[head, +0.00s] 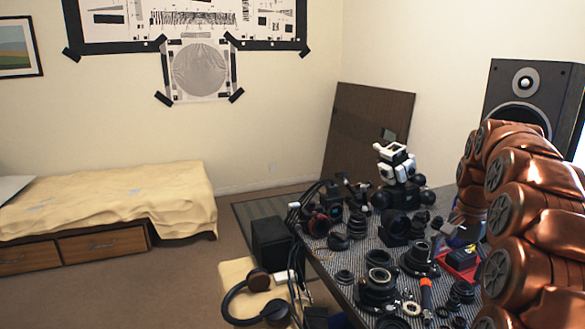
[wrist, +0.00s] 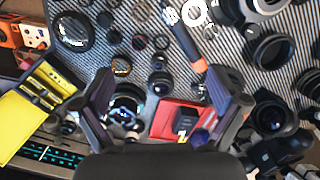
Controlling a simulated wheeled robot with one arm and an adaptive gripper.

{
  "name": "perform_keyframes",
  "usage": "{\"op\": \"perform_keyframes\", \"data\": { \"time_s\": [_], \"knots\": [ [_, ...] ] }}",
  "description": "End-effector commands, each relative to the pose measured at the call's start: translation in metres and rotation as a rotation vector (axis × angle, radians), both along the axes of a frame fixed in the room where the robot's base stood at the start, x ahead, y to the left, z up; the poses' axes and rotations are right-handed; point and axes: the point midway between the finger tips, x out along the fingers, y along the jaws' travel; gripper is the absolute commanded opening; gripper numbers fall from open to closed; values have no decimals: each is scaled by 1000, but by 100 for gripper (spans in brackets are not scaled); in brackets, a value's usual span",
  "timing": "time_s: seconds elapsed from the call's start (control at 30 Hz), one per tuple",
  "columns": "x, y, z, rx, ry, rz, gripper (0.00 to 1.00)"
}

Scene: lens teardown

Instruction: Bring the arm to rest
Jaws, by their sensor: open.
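My gripper (wrist: 165,105) is open in the wrist view, its two dark fingers spread apart above the table with nothing held between them. Below and between the fingers are a lens (wrist: 127,98) and a red box (wrist: 182,121) with a dark top. In the head view my copper-coloured arm rises at the right edge, and its gripper end is hidden there. The work table (head: 300,262) has a grey ribbed top crowded with lens parts.
A screwdriver with an orange handle (head: 426,294) lies among the lens rings. A black and white device (head: 396,165) stands at the table's back. Headphones (head: 258,282) rest at the left side. A tall speaker (head: 525,88) stands behind my arm. The floor (head: 190,270) by the bed (head: 120,195) is open.

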Motion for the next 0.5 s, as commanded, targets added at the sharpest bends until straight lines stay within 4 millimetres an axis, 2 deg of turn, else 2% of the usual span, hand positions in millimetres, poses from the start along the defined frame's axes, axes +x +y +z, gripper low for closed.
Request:
{"op": "perform_keyframes", "data": {
  "time_s": [0.03,0.2,0.37,0.5],
  "knots": [
    [-6,16,3,3,1,43,97],
    [-29,62,2,17,19,181,97],
    [-55,101,0,26,29,306,97],
    [-83,133,-5,37,45,412,97]
  ]
}}
